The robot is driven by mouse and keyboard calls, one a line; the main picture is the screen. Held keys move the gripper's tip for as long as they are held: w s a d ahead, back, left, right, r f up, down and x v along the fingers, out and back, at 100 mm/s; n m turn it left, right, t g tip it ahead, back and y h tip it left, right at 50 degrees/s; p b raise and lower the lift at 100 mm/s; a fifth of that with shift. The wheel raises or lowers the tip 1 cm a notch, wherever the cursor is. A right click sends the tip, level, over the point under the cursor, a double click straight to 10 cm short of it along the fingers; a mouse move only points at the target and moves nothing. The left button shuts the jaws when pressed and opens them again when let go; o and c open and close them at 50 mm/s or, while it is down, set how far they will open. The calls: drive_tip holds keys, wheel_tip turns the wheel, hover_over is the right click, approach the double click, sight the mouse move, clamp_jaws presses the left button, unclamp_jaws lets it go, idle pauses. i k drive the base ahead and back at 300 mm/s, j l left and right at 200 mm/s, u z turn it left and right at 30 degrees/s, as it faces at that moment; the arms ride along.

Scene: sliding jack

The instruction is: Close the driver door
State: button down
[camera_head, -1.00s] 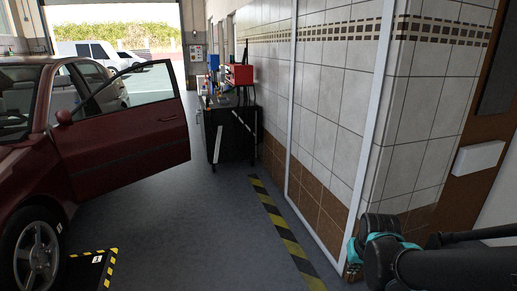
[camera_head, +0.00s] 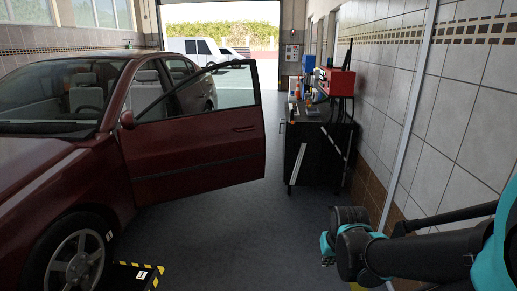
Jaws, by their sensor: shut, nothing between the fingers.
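The dark red car (camera_head: 60,160) stands at the left. Its driver door (camera_head: 195,155) is wide open and sticks out to the right from the car's side, with the window frame above and a handle near its free edge. My arm (camera_head: 420,252), black with teal bands, comes in from the lower right. Its visible front joint is well to the right of and nearer than the door, with clear floor between them. The fingers of my gripper cannot be made out in this view. Nothing of mine touches the door.
A dark tool cabinet (camera_head: 315,150) with a red box (camera_head: 334,82) on top stands right of the door. A tiled wall (camera_head: 460,110) runs along the right. A black and yellow edged plate (camera_head: 137,275) lies by the front wheel. Grey floor (camera_head: 235,235) is free between door and arm.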

sight(167, 159)
drive_tip(key=i+j+u, duration=0.1)
drive_tip(key=i, duration=1.8)
drive_tip(key=i+l+z, duration=0.1)
drive_tip(key=i, duration=0.55)
drive_tip(key=i+l, duration=0.2)
drive_tip(key=i, duration=0.45)
drive_tip(key=u, duration=1.05)
